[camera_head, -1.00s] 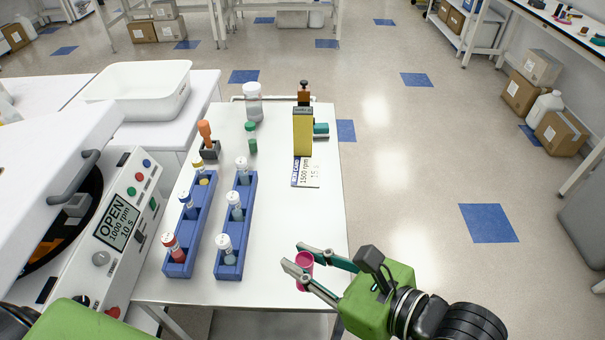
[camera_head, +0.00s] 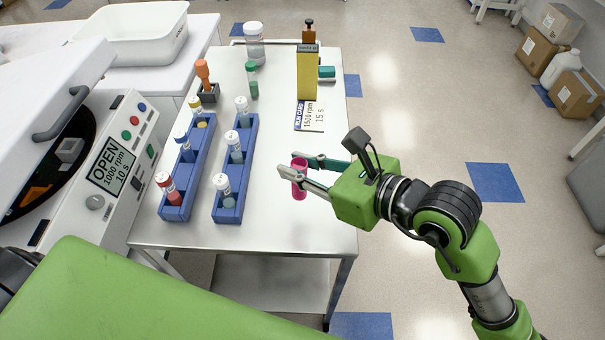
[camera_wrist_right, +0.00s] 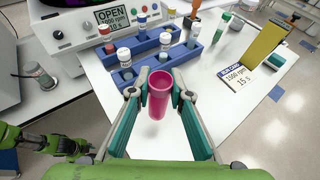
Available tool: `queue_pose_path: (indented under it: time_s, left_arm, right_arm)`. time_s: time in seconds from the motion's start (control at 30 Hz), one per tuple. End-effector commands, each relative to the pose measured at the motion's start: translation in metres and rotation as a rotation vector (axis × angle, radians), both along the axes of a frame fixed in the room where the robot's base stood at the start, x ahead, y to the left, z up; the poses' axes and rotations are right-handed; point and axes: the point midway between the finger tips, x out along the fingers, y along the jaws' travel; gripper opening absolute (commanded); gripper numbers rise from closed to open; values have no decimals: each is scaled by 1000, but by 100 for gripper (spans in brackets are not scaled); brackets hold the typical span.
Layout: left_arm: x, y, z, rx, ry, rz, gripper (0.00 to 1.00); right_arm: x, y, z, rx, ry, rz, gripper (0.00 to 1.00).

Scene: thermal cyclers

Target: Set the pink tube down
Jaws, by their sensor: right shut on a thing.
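The pink tube (camera_head: 299,178) is upright and open at the top, held between the fingers of my right gripper (camera_head: 300,170). It is over the front right part of the white table (camera_head: 270,222). In the right wrist view the pink tube (camera_wrist_right: 159,95) sits between both fingertips, and a faint shadow lies on the table in front of it. I cannot tell whether its bottom touches the table.
Two blue racks (camera_head: 235,170) (camera_head: 187,170) with capped tubes stand left of the pink tube. A yellow block (camera_head: 308,75) and a run card (camera_head: 310,116) are farther back. The open centrifuge (camera_head: 85,170) is at the left. The table's right edge is close to my right gripper.

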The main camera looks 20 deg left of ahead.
Motion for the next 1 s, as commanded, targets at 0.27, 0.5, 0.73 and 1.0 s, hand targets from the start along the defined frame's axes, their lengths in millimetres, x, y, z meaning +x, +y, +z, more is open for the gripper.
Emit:
queue_pose_path:
  time_s: [0.27,0.5,0.73,1.0]
  left_arm:
    - [0,0,5,0,-1,0,36]
    - [0,0,5,0,0,0,36]
    - [-1,0,6,0,1,0,36]
    - [-1,0,4,0,1,-1,36]
  right_arm:
    - [36,7,-46,0,2,0,3]
    - [47,9,-59,0,2,1,3]
    - [46,9,-89,0,0,0,3]
    - [46,9,-90,1,-1,0,3]
